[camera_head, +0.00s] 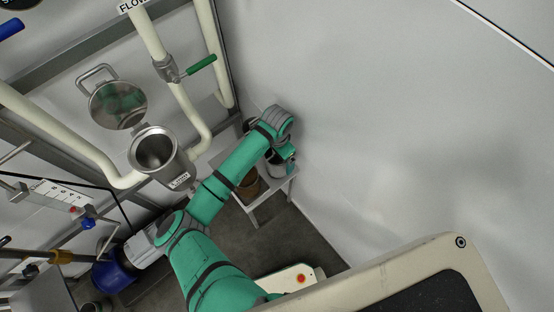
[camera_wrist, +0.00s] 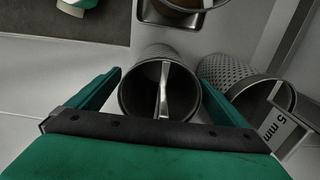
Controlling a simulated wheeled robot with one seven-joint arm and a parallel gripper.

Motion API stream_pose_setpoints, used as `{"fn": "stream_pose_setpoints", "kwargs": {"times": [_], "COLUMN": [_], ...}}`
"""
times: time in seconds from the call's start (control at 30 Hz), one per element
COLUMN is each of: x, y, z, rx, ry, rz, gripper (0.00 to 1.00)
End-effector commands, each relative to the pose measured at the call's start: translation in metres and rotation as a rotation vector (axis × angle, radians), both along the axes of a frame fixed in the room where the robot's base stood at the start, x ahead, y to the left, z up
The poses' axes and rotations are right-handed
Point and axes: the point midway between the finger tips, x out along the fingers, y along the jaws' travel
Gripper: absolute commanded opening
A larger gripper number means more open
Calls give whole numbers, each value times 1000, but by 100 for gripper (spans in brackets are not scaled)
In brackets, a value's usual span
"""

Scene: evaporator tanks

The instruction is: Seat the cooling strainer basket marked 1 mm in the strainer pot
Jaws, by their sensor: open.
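The strainer pot (camera_head: 155,150) is fixed to the pipework in the head view, open at the top, with its round lid (camera_head: 118,105) swung back behind it. In the wrist view, my gripper (camera_wrist: 161,76) is open, its fingers on either side of a perforated metal basket (camera_wrist: 136,66) with a bar handle (camera_wrist: 164,92) across its mouth. I see no marking on this basket, and cannot tell if the fingers touch it. A second perforated basket (camera_wrist: 226,70) beside it on the right carries a tag reading 5 mm (camera_wrist: 279,126).
The baskets are on a low stand (camera_head: 252,211) by the wall. Pipes and a green-handled valve (camera_head: 200,65) are near the pot.

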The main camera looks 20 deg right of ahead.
Motion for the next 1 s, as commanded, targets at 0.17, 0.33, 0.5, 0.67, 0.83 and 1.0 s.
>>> {"fn": "stream_pose_setpoints", "kwargs": {"times": [0.17,0.33,0.5,0.67,0.83,1.0], "x": [0,0,0,0,1,-1], "y": [0,0,-1,-1,0,1], "z": [0,0,0,2,12,35], "rx": [0,0,-1,-1,-2,-3], "ry": [0,0,-1,-1,-2,-3], "rz": [0,0,-1,-1,1,1], "gripper": [93,52,45,45,45,45]}}
